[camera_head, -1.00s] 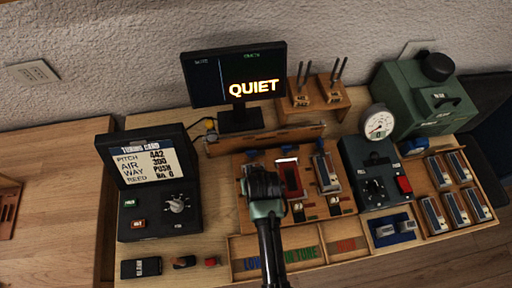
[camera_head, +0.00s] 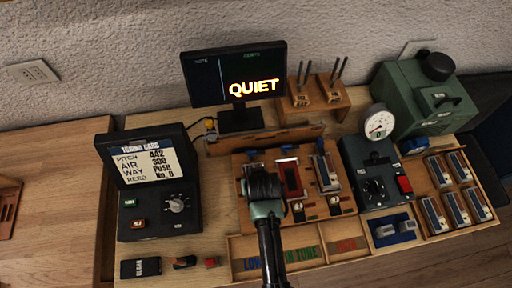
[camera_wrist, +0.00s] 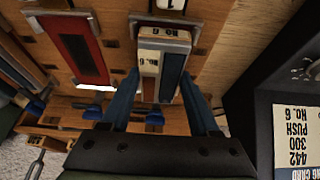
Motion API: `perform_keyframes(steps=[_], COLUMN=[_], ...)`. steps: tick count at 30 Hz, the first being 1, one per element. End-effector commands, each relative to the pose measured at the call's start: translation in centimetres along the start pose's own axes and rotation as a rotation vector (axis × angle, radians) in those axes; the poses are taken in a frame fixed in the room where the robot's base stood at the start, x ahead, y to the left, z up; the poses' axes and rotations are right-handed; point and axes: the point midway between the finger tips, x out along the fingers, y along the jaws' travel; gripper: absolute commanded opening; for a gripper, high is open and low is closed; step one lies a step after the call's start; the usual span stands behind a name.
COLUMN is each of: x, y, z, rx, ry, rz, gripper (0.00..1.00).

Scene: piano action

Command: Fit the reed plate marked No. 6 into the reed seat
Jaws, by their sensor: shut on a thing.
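The reed plate marked No. 6 (camera_wrist: 163,62) is held between the two blue fingers of my gripper (camera_wrist: 160,92) in the wrist view. It has a pale labelled end and a blue and brown face. It lies over the board's leftmost place, close to a metal bracket (camera_wrist: 160,20); I cannot tell whether it touches the seat. In the head view my gripper (camera_head: 262,187) covers this place and hides the plate. The wooden reed board (camera_head: 315,212) also has a red middle place (camera_head: 291,179) and a right place holding a blue and grey plate (camera_head: 325,173).
A tuning card (camera_head: 152,165) reads Reed No. 6. The screen (camera_head: 235,78) says QUIET. A gauge box (camera_head: 373,175) stands right of the board, near a rack of several plates (camera_head: 436,214). A labelled wooden tray (camera_head: 345,246) lies in front.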

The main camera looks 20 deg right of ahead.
Motion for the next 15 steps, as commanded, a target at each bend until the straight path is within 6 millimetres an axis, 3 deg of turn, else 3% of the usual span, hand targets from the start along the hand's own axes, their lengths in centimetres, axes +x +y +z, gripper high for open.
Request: perform_keyframes(steps=[13,14,15], x=[0.26,0.26,0.26], y=[0.00,0.00,0.00], z=[0.05,0.05,0.05], rx=[0.000,0.000,0.000], ry=[0.002,0.002,0.002], rz=[0.000,0.000,0.000], gripper=[0.00,0.64,0.71])
